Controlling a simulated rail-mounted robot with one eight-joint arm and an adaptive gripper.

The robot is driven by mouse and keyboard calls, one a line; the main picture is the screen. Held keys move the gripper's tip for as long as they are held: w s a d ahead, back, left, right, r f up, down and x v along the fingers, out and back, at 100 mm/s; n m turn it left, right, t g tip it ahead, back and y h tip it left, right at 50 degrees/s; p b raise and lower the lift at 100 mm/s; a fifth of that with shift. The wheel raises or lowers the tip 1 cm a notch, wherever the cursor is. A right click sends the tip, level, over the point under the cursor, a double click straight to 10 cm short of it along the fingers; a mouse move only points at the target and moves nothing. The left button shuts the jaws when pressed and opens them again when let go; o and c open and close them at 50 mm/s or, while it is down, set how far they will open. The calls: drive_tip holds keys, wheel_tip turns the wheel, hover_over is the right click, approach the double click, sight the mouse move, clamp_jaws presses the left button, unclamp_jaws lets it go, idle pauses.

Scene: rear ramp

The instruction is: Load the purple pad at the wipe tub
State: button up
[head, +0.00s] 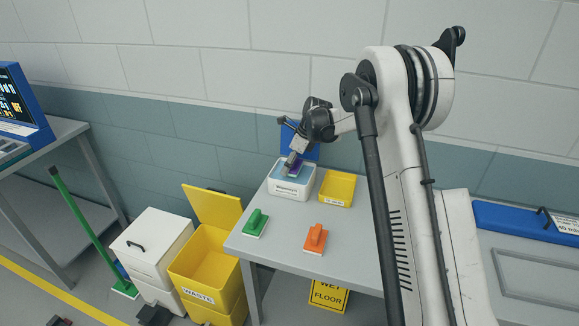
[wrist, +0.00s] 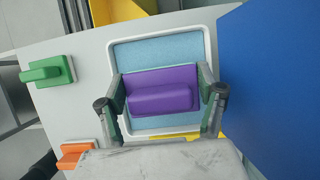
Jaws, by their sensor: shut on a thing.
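The purple pad (wrist: 160,98) is held between the two fingers of my gripper (wrist: 163,95), which is shut on its handle. In the wrist view the pad is over the pale blue inside of the white wipe tub (wrist: 206,50). I cannot tell whether it touches the blue surface. In the head view my gripper (head: 290,164) points down at the white tub (head: 291,191), and a bit of the purple pad (head: 297,167) shows there. The tub's blue lid (head: 299,141) stands open behind it.
A green pad (head: 256,223) and an orange pad (head: 315,239) lie on the grey table (head: 283,254) in front of the tub. A yellow tray (head: 338,188) sits right of the tub. A yellow waste bin (head: 208,263) with a raised lid stands left of the table.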

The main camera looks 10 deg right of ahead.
drive_tip(key=shift+r+p, duration=0.55)
drive_tip(key=shift+r, duration=2.1)
